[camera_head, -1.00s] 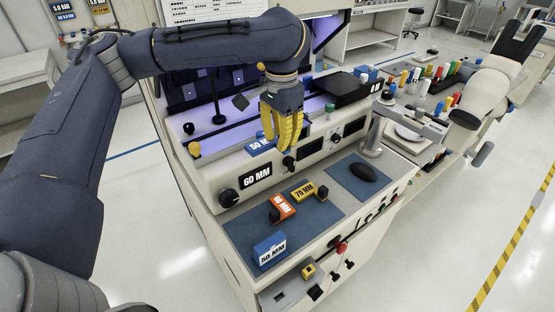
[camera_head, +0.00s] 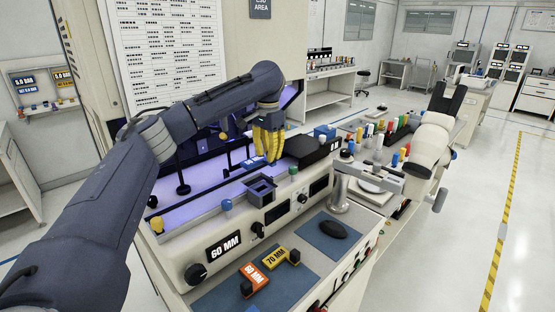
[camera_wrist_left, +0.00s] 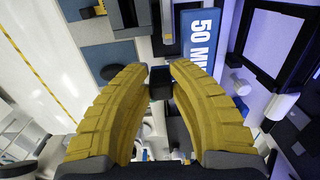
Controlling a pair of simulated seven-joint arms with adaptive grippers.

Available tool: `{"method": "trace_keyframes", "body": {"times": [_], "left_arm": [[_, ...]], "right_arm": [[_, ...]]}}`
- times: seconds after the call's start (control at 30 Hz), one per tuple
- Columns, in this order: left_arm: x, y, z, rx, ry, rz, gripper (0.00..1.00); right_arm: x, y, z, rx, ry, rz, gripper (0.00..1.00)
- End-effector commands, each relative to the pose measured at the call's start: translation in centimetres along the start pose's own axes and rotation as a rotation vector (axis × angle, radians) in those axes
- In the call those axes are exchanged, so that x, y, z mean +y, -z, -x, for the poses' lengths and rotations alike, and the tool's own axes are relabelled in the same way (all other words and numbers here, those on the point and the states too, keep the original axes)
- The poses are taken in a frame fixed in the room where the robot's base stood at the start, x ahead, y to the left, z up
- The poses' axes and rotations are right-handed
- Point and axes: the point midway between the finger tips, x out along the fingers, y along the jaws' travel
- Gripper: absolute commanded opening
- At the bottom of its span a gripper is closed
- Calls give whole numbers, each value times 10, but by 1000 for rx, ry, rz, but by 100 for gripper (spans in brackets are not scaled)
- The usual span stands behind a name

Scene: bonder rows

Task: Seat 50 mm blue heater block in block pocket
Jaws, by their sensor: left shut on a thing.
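My left gripper (camera_head: 270,158) has yellow ribbed fingers and is above the machine's console. In the left wrist view the fingers (camera_wrist_left: 160,85) close around a black knob (camera_wrist_left: 187,84) beside the blue block (camera_wrist_left: 199,38) labelled "50 M…". The block's blue end (camera_head: 250,163) shows left of the fingers in the head view, apparently raised. A dark, open square holder (camera_head: 261,188), which looks like the block pocket, sits on the console nearer to me, apart from the block. My right gripper is not in view.
The orange 60 MM block (camera_head: 254,276) and yellow 70 MM block (camera_head: 275,257) lie on the front mat. A blue-capped post (camera_head: 227,205) and a green-capped post (camera_head: 293,170) flank the holder. A microscope (camera_head: 430,140) stands to the right.

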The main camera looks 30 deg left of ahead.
Motion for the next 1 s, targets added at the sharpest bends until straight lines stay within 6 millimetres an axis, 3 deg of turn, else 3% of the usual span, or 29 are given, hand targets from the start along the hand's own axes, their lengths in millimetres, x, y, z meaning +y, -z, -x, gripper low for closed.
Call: {"method": "trace_keyframes", "body": {"times": [0.5,1.0], "left_arm": [[-3,-1,1,0,3,3,0],[-2,-1,-34,-2,1,3,0]], "right_arm": [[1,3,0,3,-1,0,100],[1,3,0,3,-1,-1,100]]}}
